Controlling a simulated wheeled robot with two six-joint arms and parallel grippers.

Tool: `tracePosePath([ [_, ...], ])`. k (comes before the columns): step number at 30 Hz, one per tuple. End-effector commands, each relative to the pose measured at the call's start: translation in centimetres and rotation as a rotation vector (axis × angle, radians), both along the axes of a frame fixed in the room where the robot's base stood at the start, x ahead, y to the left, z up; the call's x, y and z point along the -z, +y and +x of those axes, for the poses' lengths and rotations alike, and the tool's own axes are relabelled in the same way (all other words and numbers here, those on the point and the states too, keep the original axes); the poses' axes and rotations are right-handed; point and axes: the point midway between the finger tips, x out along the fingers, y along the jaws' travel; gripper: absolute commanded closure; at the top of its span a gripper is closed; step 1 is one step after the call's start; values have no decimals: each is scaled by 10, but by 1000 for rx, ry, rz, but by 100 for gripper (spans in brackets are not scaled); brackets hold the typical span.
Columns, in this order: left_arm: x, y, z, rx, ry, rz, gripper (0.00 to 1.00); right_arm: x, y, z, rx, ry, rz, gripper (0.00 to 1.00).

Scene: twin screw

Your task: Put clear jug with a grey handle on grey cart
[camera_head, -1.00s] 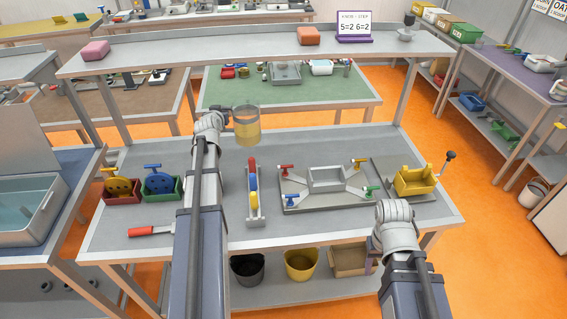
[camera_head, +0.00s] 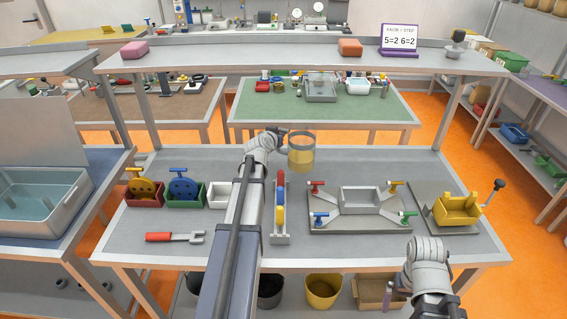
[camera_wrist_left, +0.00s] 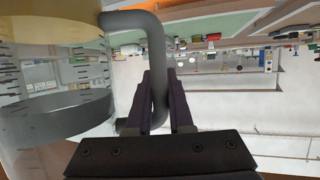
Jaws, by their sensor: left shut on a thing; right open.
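The clear jug (camera_head: 301,153) holds something yellow and is raised in the air above the far part of the grey bench. My left gripper (camera_head: 276,137) is at its left side. In the left wrist view the left fingers (camera_wrist_left: 168,92) are shut on the jug's grey handle (camera_wrist_left: 152,45). The jug's clear, marked wall (camera_wrist_left: 40,90) fills the left of that view. My right gripper (camera_head: 428,245) is open and empty over the bench's front right edge, with its fingertips mostly hidden by the wrist. I cannot make out a grey cart in these views.
The bench carries a grey fixture with coloured taps (camera_head: 360,205), a yellow part (camera_head: 458,210), a coloured upright piece (camera_head: 280,205), bins (camera_head: 185,193) and a red-handled tool (camera_head: 173,237). A raised shelf (camera_head: 270,62) spans behind. A water basin (camera_head: 45,205) is at left.

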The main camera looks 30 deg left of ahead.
Motion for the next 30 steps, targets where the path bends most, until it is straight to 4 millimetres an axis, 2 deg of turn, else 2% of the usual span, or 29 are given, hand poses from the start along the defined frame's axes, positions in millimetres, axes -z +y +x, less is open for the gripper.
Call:
tracePosePath([
  [1,17,0,0,-2,-1,-1,100,17,0,0,0,0,0,0],
  [6,37,0,0,-2,-1,-1,100,37,0,0,0,0,0,0],
  [14,39,0,0,-2,-1,-1,100,39,0,0,0,0,0,0],
  [24,75,0,0,-2,-1,-1,100,75,0,0,0,0,0,0],
  [30,73,0,0,-2,-1,-1,100,73,0,0,0,0,0,0],
])
